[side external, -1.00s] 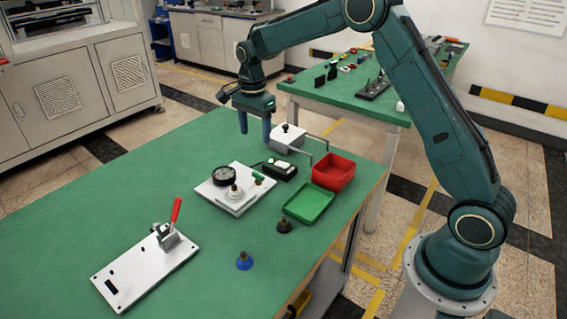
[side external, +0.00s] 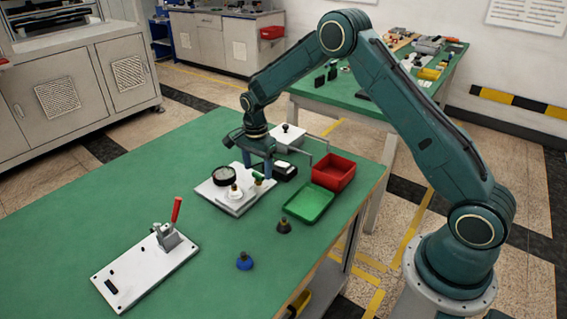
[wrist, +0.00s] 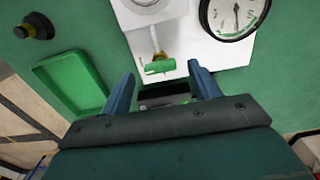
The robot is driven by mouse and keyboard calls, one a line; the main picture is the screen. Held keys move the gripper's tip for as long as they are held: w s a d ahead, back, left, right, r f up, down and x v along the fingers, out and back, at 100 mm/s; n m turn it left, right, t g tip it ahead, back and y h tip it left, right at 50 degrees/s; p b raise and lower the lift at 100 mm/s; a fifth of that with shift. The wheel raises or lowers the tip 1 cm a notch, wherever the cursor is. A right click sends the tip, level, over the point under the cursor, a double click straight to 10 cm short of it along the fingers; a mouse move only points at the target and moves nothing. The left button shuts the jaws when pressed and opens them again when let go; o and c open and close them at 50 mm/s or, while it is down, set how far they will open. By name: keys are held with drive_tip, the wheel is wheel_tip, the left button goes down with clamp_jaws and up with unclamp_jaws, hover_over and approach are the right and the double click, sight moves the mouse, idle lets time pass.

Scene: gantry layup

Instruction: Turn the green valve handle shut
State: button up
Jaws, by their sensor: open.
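The green valve handle (wrist: 160,67) is on a brass stem at the edge of the white valve plate (wrist: 178,48) in the wrist view. In the side external view the handle (side external: 258,178) stands at the right of the plate (side external: 214,193), beside the white fitting and the black gauge (side external: 224,177). My gripper (wrist: 163,82) is open and empty, its blue fingers pointing toward the handle, which shows between and just past the fingertips. In the side external view my gripper (side external: 257,172) is low, close to the handle. Whether a finger touches it cannot be told.
A black box with pale buttons (side external: 285,170) lies close right of the gripper. A red-handled clamp (side external: 176,211) stands front left. The table's left side is clear.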

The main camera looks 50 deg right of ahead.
drive_tip(key=shift+f, duration=0.75)
drive_tip(key=c, duration=1)
